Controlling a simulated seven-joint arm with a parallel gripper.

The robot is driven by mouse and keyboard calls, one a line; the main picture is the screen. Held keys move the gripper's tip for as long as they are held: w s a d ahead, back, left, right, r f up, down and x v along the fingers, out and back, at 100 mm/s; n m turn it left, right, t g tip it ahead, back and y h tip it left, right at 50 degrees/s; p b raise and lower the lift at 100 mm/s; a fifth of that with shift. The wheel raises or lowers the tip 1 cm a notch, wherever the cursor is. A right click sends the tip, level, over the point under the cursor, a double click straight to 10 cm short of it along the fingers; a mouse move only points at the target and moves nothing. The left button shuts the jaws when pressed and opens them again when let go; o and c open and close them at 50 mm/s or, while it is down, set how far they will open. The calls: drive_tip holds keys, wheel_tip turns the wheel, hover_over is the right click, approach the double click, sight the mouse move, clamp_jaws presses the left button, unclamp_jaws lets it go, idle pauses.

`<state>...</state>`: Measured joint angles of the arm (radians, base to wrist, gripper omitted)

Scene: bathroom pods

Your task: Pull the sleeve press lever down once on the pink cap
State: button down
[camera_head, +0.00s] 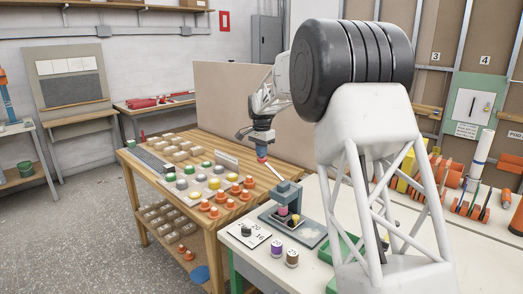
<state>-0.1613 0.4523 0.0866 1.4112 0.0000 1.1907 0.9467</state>
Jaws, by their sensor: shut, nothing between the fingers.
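The sleeve press (287,192) is a small blue-grey stand on a grey base plate at the near left corner of the white table. A pale bar (274,171), apparently its lever, slants up and left from the press head. The pink cap (283,211) sits under the head, partly hidden by the frame. My gripper (262,157) points down at the upper end of the bar, fingers shut with nothing seen between them. The fingertips are small and reddish here. I cannot tell whether they touch the bar.
Purple (276,247) and brown (292,257) capped jars stand in front of the press, beside a numbered card (249,234). A yellow-black piece (295,219) is on the base plate. The wooden table (150,165) at left holds many coloured caps. A tan panel (230,100) stands behind.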

drive_tip(key=shift+a+f, duration=0.1)
drive_tip(key=shift+f, duration=0.05)
drive_tip(key=shift+w+a+f+g+h, duration=0.3)
drive_tip(key=shift+w+f+g+h, duration=0.1)
drive_tip(key=shift+f+g+h, duration=0.15)
wheel_tip(320, 180, down, 7)
drive_tip(key=w+a+g+h, duration=0.1)
drive_tip(key=g+h, duration=0.2)
drive_tip(key=shift+w+a, duration=0.15)
drive_tip(key=shift+a, duration=0.1)
drive_tip(key=shift+f, duration=0.2)
idle(0.4)
drive_tip(key=v, duration=1.5)
drive_tip(key=shift+w+a+f, duration=0.1)
drive_tip(key=shift+w, duration=0.05)
